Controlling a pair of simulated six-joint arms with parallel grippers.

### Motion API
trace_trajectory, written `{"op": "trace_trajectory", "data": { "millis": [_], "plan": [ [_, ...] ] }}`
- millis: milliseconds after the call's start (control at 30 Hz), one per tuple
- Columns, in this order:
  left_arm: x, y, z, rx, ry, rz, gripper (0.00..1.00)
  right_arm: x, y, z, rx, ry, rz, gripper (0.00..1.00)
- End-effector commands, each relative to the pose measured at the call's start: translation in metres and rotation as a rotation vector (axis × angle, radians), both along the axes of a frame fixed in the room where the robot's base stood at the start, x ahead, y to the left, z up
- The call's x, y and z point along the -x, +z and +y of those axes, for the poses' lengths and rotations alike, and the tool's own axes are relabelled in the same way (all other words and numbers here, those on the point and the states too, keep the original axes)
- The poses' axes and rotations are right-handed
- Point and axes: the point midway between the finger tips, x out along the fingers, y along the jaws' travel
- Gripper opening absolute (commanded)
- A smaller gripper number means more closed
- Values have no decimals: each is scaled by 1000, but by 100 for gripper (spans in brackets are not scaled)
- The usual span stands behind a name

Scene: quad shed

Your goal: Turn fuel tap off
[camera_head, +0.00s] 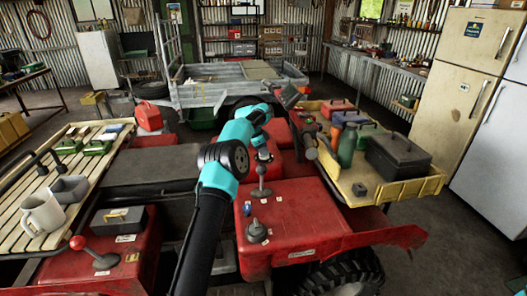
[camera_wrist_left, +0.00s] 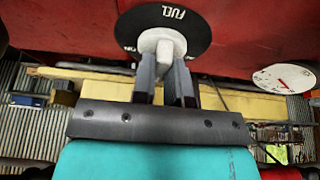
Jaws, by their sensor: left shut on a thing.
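The fuel tap is a pale grey knob (camera_wrist_left: 163,42) on a round black plate (camera_wrist_left: 192,22) with white letters reading FUEL, set on a red surface. My left gripper (camera_wrist_left: 163,68) has its two dark fingers on either side of the knob, shut on it. The knob's lower part is partly hidden by the fingers. In the head view my left gripper (camera_head: 264,154) is small and low over the red bodywork, below the teal wrist. The tap itself is hard to make out there. My right gripper is not in view.
A white-faced gauge (camera_wrist_left: 284,78) sits right of the tap in the wrist view. In the head view, a ball-topped lever (camera_head: 262,182) and a grey knob (camera_head: 256,231) stand nearby. A yellow tray (camera_head: 395,190) with bottles and a dark toolbox is to the right.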

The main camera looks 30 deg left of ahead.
Motion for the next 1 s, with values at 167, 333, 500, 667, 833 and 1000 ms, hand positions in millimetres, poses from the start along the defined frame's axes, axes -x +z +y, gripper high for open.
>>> {"op": "trace_trajectory", "data": {
  "millis": [167, 333, 500, 667, 833, 1000],
  "plan": [
    [0, 0, 0, 0, 1, 2, 24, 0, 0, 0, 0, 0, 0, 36],
    [0, 0, 0, -1, 1, 1, 39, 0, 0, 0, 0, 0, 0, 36],
    [0, 0, 0, -1, 1, 1, 39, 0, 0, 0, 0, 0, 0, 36],
    [1, 3, 2, -1, 3, -1, 39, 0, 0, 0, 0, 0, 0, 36],
    [8, 18, 12, 0, 9, 0, 39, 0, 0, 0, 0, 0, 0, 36],
    [23, 45, 31, -1, 24, -2, 39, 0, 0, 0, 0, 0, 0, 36]
  ]
}}
